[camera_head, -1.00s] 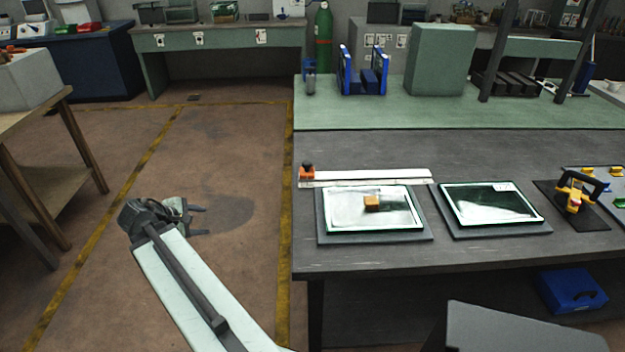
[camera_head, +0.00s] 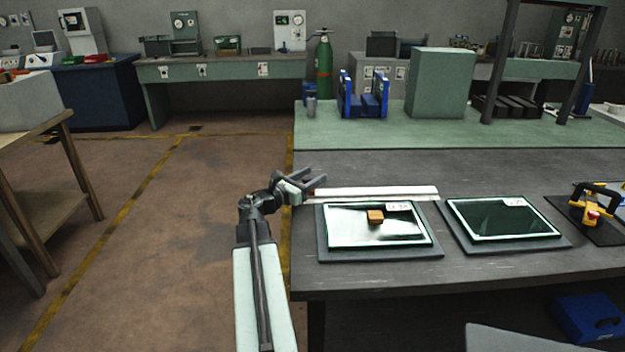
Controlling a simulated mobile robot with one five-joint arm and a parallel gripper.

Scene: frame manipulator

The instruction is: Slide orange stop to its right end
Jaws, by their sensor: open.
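A white rail (camera_head: 385,192) lies along the far side of the glass frames on the dark bench. The orange stop cannot be seen now; my gripper covers the rail's left end, where the stop showed earlier. My gripper (camera_head: 319,182) is open, with its fingers pointing right over that end of the rail. I cannot tell whether the fingers touch the stop or the rail.
A glass panel (camera_head: 347,236) on a dark pad lies in front of the rail, with an orange-brown block (camera_head: 375,216) on it. A second, dark panel (camera_head: 503,219) lies to its right. A yellow-and-black handled tool (camera_head: 592,208) is at far right. Bench behind the rail is clear.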

